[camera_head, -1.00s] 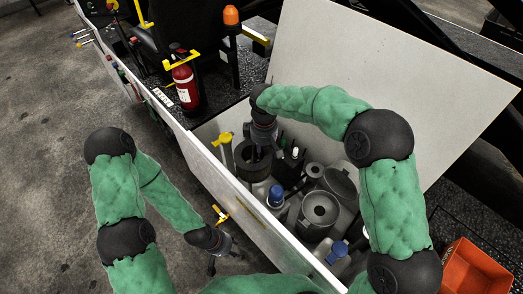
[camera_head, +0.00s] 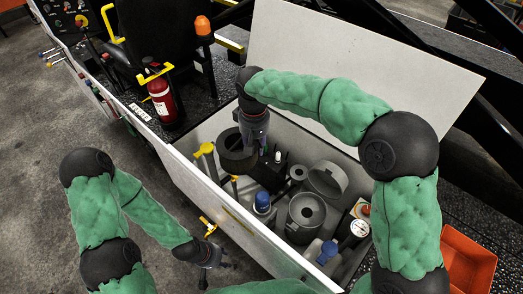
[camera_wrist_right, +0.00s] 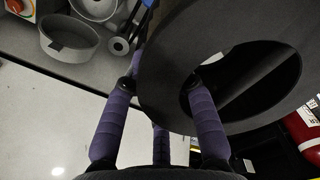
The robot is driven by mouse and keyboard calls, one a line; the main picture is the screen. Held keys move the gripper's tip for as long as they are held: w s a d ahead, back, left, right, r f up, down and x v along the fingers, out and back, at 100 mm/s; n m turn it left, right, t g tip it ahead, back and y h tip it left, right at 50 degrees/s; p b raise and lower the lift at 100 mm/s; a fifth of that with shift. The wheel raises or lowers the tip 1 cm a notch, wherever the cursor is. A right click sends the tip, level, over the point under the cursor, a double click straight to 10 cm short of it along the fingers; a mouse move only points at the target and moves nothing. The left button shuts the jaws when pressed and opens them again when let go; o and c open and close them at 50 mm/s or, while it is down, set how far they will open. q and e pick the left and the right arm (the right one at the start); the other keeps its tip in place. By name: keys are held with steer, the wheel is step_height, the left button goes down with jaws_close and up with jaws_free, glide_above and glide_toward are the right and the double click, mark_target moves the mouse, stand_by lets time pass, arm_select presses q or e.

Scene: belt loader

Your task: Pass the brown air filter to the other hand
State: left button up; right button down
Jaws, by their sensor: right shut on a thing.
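The air filter (camera_head: 232,161), a thick dark brown-grey ring, shows at the left end of the open bin in the head view. It appears raised above the other contents. My right gripper (camera_head: 251,140) reaches down from above and is shut on its wall. In the right wrist view the filter (camera_wrist_right: 165,75) fills the upper right, with one purple finger of the right gripper (camera_wrist_right: 160,95) at its hole and the others outside the ring. My left gripper (camera_head: 218,272) is outside the bin, low over the floor side of the front wall, with its fingers spread and empty.
The bin's front wall (camera_head: 235,215) stands between my two grippers. Inside are a grey cylinder (camera_head: 305,218), a blue-capped item (camera_head: 262,203) and a yellow-handled item (camera_head: 204,149). A red extinguisher (camera_head: 161,100) stands beyond the bin's left end; the raised lid (camera_head: 340,75) is behind.

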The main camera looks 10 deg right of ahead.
mark_target(242, 147)
steer(key=w+a+m, duration=0.1)
steer(key=w+a, duration=0.1)
steer(key=w, duration=0.1)
steer(key=w+a+m, duration=0.2)
steer(key=w+a, duration=0.1)
steer(key=shift+w+a, duration=0.15)
steer(key=shift+a, duration=0.2)
steer(key=f+n, duration=0.1)
steer(key=n, duration=0.1)
steer(key=s+d+f+n, duration=0.1)
steer(key=f+n, duration=0.1)
steer(key=n, duration=0.1)
steer(key=d+f+n, duration=0.1)
steer(key=f+n, duration=0.1)
steer(key=n, duration=0.1)
steer(key=shift+s+f, duration=0.25)
steer(key=shift+s, duration=0.05)
step_height(242, 147, down, 6)
steer(key=s+d+n, duration=0.1)
steer(key=d+n, duration=0.1)
steer(key=n, duration=0.7)
steer(key=shift+s+r, duration=0.15)
steer(key=shift+s, duration=0.2)
steer(key=shift+d, duration=0.1)
